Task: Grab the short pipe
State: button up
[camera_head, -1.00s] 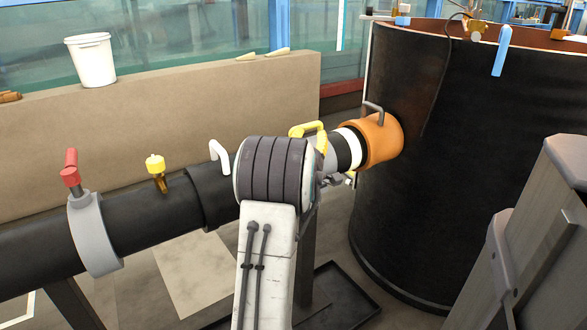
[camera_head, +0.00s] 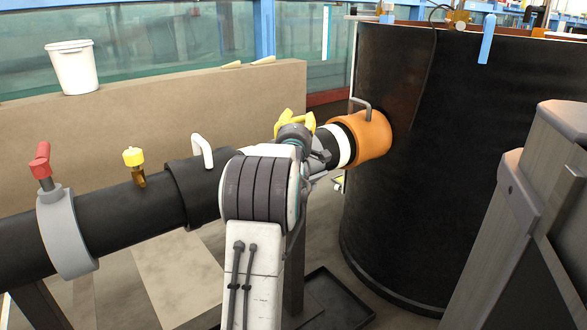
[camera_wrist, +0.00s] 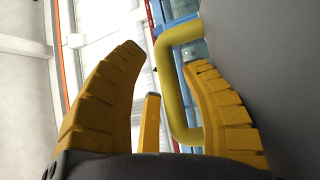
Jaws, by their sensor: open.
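The short pipe (camera_head: 327,147) seems to be the black section with a white band, between the long black pipe and the orange collar (camera_head: 374,136); my arm hides much of it. My gripper (camera_head: 297,117) has yellow fingers and is over this section, partly hidden by my own wrist. In the wrist view my gripper (camera_wrist: 166,62) is open, its ridged fingers spread apart. A yellow bent handle (camera_wrist: 174,95) shows between them, close to the right finger. I cannot tell whether they touch. In the head view the handle is not clearly separable from the fingers.
The long black pipe (camera_head: 105,218) carries a grey clamp (camera_head: 66,236), a yellow-topped valve (camera_head: 136,165) and a white handle (camera_head: 202,150). A large black tank (camera_head: 430,175) stands at the right. A white bucket (camera_head: 73,68) sits on the beige wall (camera_head: 130,118) behind. A dark tray (camera_head: 330,302) lies below.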

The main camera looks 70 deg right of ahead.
jog(key=shift+w+d+r+b, duration=0.1)
jog(key=shift+d+b, duration=0.35)
jog(key=shift+d, duration=0.15)
jog(key=shift+c, duration=0.2)
jog(key=c, duration=0.7)
jog(key=shift+r, duration=0.1)
grip_shut()
